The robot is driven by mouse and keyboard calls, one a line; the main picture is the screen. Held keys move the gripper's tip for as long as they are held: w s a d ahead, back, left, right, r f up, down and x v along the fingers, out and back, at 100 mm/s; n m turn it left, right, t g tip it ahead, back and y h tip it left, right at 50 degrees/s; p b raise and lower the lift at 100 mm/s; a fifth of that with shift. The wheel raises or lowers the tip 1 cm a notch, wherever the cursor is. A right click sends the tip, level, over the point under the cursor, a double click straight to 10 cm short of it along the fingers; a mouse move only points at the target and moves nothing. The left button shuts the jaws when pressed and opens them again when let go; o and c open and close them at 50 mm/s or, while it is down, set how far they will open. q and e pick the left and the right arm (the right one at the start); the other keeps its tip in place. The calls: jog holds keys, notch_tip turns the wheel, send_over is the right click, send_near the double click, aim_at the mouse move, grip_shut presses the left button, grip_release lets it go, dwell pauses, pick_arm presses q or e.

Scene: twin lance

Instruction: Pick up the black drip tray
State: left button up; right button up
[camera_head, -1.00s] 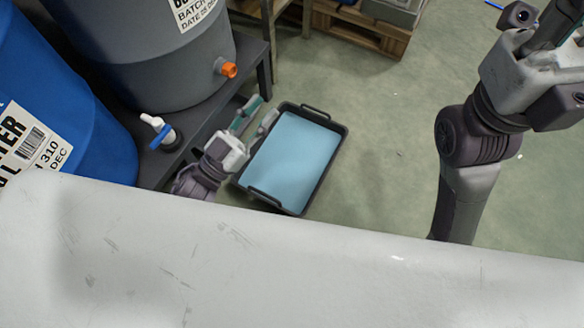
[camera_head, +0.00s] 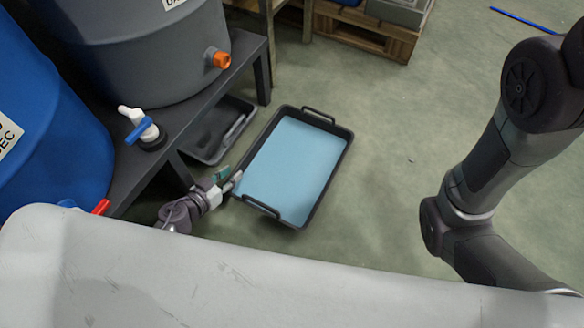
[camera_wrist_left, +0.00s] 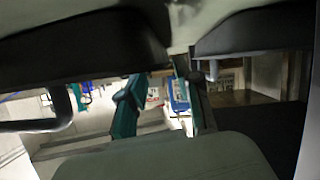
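A black tray (camera_head: 331,179) with a light blue filling lies on the floor in the middle of the head view. It has a bar handle at its far end (camera_head: 318,114) and one at its near end (camera_head: 262,206). My left gripper (camera_head: 227,181) is beside the blue-filled tray's near left corner. Its fingers are apart in the left wrist view (camera_wrist_left: 160,108), with nothing seen between them. Contact with the tray cannot be told. My right gripper is out of view.
A dark bench (camera_head: 190,118) carries a grey barrel (camera_head: 140,55) with an orange tap (camera_head: 218,60) and a blue barrel (camera_head: 50,130). A pallet (camera_head: 370,32) stands at the back. The floor right of the tray is clear.

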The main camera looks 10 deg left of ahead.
aim_at(241, 164)
pick_arm(q)
jog(key=b+x, duration=0.3)
jog(key=x, duration=0.3)
jog(key=shift+a+r+b, duration=0.15)
jog(key=shift+r+b, duration=0.05)
jog(key=shift+b, duration=0.15)
grip_shut()
jog(key=shift+w+r, duration=0.1)
jog(key=shift+r, duration=0.05)
